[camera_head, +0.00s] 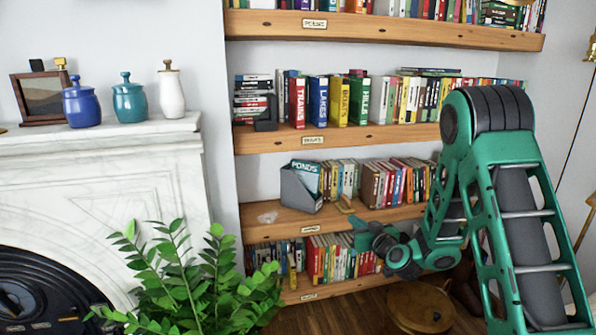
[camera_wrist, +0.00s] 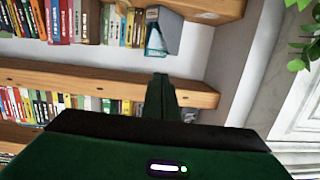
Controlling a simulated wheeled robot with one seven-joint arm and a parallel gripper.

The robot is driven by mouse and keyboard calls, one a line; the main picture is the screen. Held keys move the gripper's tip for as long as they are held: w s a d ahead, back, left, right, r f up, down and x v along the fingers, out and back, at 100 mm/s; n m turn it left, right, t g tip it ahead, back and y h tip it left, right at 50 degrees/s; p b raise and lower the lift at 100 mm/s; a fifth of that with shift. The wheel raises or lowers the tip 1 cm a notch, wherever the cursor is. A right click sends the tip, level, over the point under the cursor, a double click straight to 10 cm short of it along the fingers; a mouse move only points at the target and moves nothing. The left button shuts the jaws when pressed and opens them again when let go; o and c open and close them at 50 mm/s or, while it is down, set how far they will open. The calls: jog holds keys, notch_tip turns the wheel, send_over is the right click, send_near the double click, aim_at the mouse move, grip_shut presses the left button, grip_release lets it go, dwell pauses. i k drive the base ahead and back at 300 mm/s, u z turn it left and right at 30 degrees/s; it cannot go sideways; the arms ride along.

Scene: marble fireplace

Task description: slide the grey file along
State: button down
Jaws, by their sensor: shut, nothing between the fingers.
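The grey file (camera_head: 300,190) is an open-topped holder on the third shelf down, with a teal book marked PONDS (camera_head: 306,174) in it. It stands at the left end of a row of books. My gripper (camera_head: 358,228) is at the lower right of the file in the head view, in front of the shelf and apart from the file. The wrist view appears upside down; there the grey file (camera_wrist: 182,32) is at the top, beyond my shut, empty green fingers (camera_wrist: 160,80). A gap shows between fingertips and file.
A leafy plant (camera_head: 190,285) is in front at the lower left. A round wooden stool (camera_head: 420,305) stands below.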

aim_at(293, 195)
jog(key=i, duration=1.3)
jog(key=u, duration=0.3)
